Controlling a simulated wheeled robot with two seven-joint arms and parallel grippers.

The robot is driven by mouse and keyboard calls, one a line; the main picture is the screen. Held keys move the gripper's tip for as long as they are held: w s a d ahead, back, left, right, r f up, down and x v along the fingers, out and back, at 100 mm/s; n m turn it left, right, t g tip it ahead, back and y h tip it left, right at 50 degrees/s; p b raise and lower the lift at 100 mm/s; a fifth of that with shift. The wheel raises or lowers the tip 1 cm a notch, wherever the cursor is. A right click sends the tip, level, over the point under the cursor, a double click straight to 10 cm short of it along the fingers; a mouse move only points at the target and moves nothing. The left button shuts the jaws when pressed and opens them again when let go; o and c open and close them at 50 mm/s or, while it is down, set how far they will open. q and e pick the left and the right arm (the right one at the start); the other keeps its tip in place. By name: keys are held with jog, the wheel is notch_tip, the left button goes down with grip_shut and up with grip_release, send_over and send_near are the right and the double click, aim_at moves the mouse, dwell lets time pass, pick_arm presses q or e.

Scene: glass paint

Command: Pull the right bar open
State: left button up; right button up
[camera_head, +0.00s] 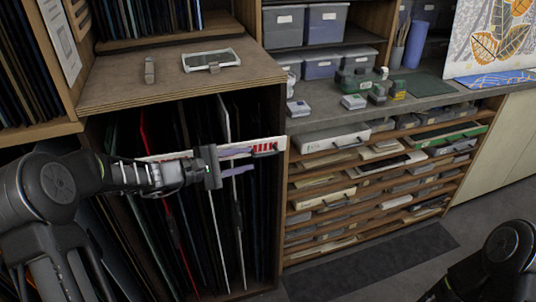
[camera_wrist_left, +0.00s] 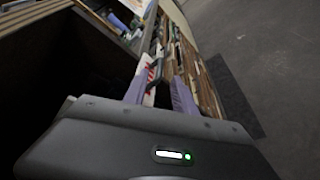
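A white bar (camera_head: 270,143) with red stripes at its right end crosses the front of the vertical rack. A small dark handle sits near that striped end. My left gripper (camera_head: 252,160) is in front of the bar, its two purple fingers apart and pointing right toward the striped end. In the left wrist view the striped bar (camera_wrist_left: 145,77) and the dark handle (camera_wrist_left: 155,72) show between and just beyond the open fingers (camera_wrist_left: 158,90). I cannot tell whether the fingers touch it. My left wrist hides the bar's middle. My right gripper is out of view; only part of my right arm shows at lower right.
Upright panels (camera_head: 225,220) fill the rack behind the bar. A wooden top (camera_head: 120,90) above holds a framed device (camera_head: 211,60). Flat shelves with papers and boxes (camera_head: 333,141) stand to the right. A dark mat (camera_head: 380,262) lies on the otherwise clear floor.

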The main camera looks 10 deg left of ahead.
aim_at(260, 156)
pick_arm(q)
jog(key=shift+w+d, duration=0.3)
jog(key=p+x, duration=0.2)
jog(key=x, duration=0.5)
jog(key=shift+a+f, duration=0.1)
jog(key=shift+c, duration=0.3)
grip_shut()
dwell(0.8)
